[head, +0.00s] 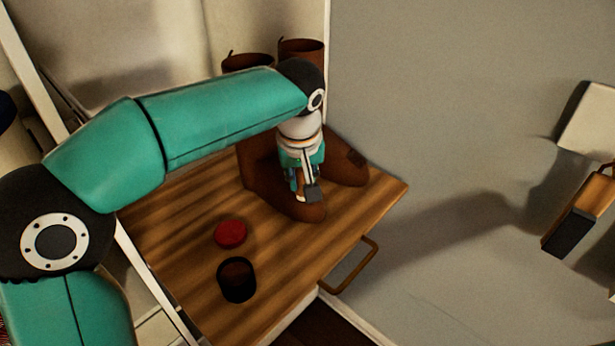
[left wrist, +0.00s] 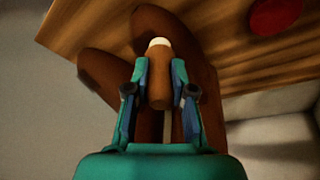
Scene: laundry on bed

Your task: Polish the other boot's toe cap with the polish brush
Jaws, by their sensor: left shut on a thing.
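Two brown boots stand side by side on a wooden board: the left one (head: 262,180) and the right one (head: 345,170). The right boot's toe carries a dark patch, which also shows in the left wrist view (left wrist: 92,78). My left gripper (head: 303,184) is shut on the polish brush (head: 313,193), over the front of the left boot. The brush's brown handle with a pale end (left wrist: 158,80) sits between the fingers in the left wrist view. I cannot tell whether the bristles touch the leather. My right gripper is not in view.
A red lid (head: 230,233) and an open black tin (head: 237,280) stand on the board (head: 180,235), left of the toes. A bar handle (head: 352,268) juts from its front edge. A brown and dark block (head: 575,225) shows at the far right, by the grey wall.

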